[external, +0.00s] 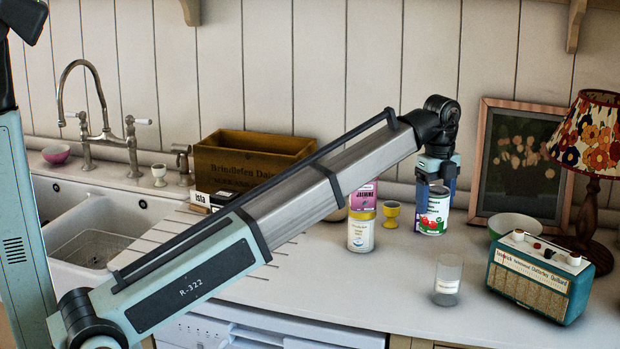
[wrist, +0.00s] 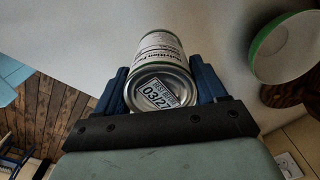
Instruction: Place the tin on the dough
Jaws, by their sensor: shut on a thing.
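The tin (external: 433,217) has a white, red and green label and stands upright at the back of the counter. My gripper (external: 436,190) comes down on it from above, with a blue finger on each side. In the wrist view the tin (wrist: 160,60) sits between both fingers, its printed metal end facing the camera. My gripper is shut on it. I cannot tell whether its base touches the counter. I cannot make out the dough for certain; a small beige thing (external: 336,214) is mostly hidden behind my arm.
A clear jar (external: 447,280) stands in front. A green-rimmed bowl (external: 514,224), radio (external: 541,276), lamp (external: 590,150) and picture frame (external: 519,158) are right. Front-centre counter is bare.

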